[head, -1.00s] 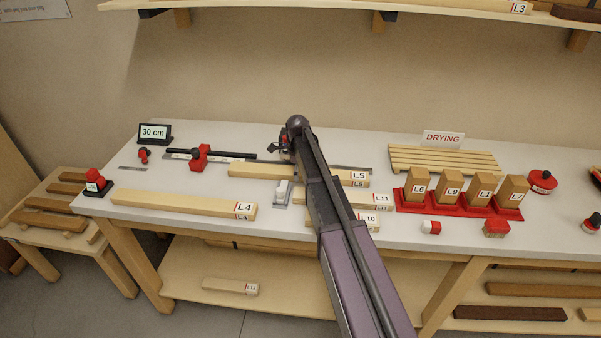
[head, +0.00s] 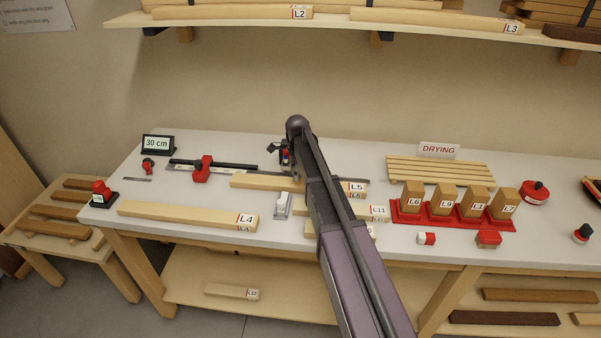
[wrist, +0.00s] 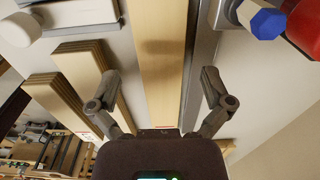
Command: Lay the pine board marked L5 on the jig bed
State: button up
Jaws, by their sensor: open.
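The pine board L5 (head: 265,181) lies flat on the bench behind the other boards, its labelled end at the right and its middle partly hidden by my arm. In the wrist view the board (wrist: 158,25) runs between the fingers of my gripper (wrist: 160,80). The gripper is open and empty, one finger towards each side of the board; I cannot tell its height above it. In the head view my arm hides the gripper. A long grey metal strip with a black rail (head: 235,165) and red clamp (head: 202,169), probably the jig bed, lies just behind L5.
Board L4 (head: 185,214) lies at the front left, L11 (head: 378,211) right of my arm. A small white-topped fixture (head: 282,204) stands before L5. A red rack (head: 450,219) of blocks and a slatted drying rack (head: 440,169) occupy the right. A shelf hangs above.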

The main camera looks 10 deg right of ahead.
aim_at(298, 185)
notch_tip(298, 185, up, 7)
jog(key=p, duration=0.6)
jog(key=shift+f, duration=0.15)
dwell(0.5)
jog(key=s+d+n, duration=0.1)
jog(key=s+n, duration=2)
jog(key=s, duration=0.8)
jog(key=shift+n, duration=0.3)
